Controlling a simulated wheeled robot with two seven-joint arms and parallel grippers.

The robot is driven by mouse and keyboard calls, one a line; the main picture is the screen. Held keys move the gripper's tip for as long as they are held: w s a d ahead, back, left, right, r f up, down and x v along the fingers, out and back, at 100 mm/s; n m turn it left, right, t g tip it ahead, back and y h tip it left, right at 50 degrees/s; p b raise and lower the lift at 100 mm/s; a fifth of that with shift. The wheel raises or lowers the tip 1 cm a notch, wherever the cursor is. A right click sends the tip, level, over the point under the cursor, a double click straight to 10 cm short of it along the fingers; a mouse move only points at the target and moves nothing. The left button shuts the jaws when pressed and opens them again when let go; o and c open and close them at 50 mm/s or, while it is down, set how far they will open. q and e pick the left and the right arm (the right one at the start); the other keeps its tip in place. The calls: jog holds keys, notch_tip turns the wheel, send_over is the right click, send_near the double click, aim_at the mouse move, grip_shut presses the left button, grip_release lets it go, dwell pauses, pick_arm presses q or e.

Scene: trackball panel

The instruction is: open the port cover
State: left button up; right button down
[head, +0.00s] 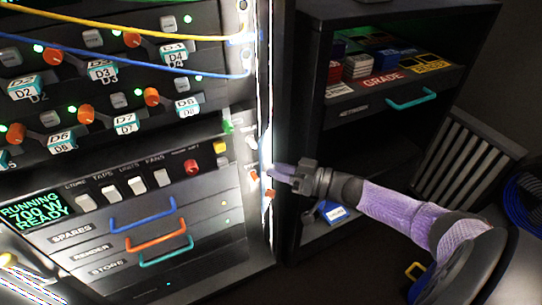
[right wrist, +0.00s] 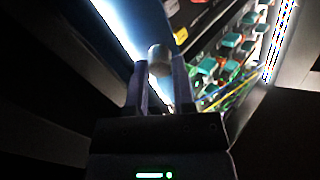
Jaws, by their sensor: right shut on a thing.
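My right gripper (head: 278,172) reaches in from the right, to the bright right edge of the rack. In the right wrist view its two fingers (right wrist: 158,75) are closed around a small rounded, pale knob-like piece (right wrist: 158,54). A bright strip and a dark blue flat surface lie just beyond it. I cannot tell clearly whether this piece belongs to the port cover, and no port opening can be made out. In the head view the fingertips hide what they hold. My left gripper is not in view.
The rack panel (head: 110,178) carries orange knobs, switches and drawers with blue, orange and teal handles. Yellow and blue cables (head: 130,58) cross its top. A dark shelf cabinet (head: 400,45) stands to the right, with a blue box (head: 333,211) low down near my arm.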

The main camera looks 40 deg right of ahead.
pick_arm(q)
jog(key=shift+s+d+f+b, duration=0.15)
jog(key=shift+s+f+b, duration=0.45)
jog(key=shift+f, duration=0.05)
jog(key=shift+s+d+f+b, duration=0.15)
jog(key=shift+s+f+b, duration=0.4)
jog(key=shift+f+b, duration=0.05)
pick_arm(e)
jog(key=shift+s+d+n+g+y, duration=0.15)
jog(key=shift+d+n+g+y, duration=0.15)
jog(key=shift+n+g+y, duration=0.35)
jog(key=shift+s+d+n+g+y, duration=0.1)
jog(key=shift+d+n+g+y, duration=0.25)
jog(key=shift+y, duration=0.4)
jog(key=shift+a, duration=0.1)
jog(key=c, duration=0.8)
grip_release()
jog(key=o, duration=0.4)
jog(key=shift+c, duration=0.2)
pick_arm(q)
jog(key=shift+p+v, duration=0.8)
jog(key=shift+p, duration=0.05)
pick_arm(e)
jog(key=v, duration=1)
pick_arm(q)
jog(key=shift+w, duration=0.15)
pick_arm(e)
jog(key=shift+c, duration=0.2)
